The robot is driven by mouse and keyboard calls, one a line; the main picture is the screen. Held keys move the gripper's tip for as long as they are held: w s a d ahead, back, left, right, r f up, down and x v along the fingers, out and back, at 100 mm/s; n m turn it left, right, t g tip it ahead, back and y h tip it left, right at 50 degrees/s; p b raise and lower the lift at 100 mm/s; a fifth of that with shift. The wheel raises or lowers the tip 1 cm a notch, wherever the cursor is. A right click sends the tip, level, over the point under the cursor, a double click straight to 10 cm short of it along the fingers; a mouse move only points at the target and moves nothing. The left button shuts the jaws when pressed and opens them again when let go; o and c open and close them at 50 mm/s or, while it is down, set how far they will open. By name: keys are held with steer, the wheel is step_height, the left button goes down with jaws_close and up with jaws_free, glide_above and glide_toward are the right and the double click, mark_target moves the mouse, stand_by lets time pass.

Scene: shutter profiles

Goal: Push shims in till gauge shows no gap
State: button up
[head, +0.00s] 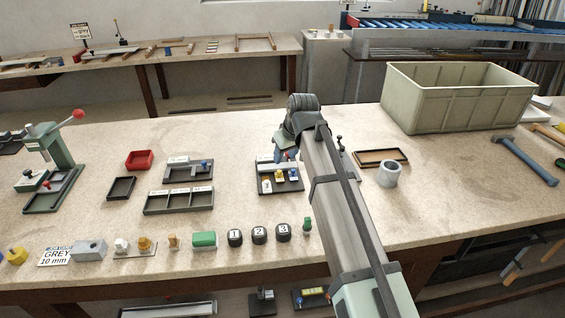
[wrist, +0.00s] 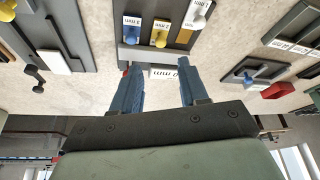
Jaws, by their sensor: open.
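A dark shim tray (head: 266,189) stands mid-bench with blue, yellow and white knobbed pieces in it. In the wrist view the tray (wrist: 131,57) shows a blue knob (wrist: 131,36), a yellow knob (wrist: 160,38) and a pale knob (wrist: 198,20), with small mm labels. My gripper (wrist: 163,88) is open, its two blue fingers apart at the tray's edge with nothing seen between them. In the head view my gripper (head: 285,154) is above the tray's back edge, partly hidden by my arm. I cannot pick out the gauge or a gap for certain.
A grey fixture (wrist: 45,40) with a white block lies beside the tray, mostly behind my arm in the head view. A smaller tray (head: 186,179), a three-slot tray (head: 180,209) and a red bin (head: 139,160) stand left. A large crate (head: 450,125) stands back right.

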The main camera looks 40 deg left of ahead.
steer(key=w+v, duration=0.1)
steer(key=v, duration=0.5)
steer(key=shift+s, duration=0.5)
steer(key=shift+r, duration=0.1)
stand_by(0.4)
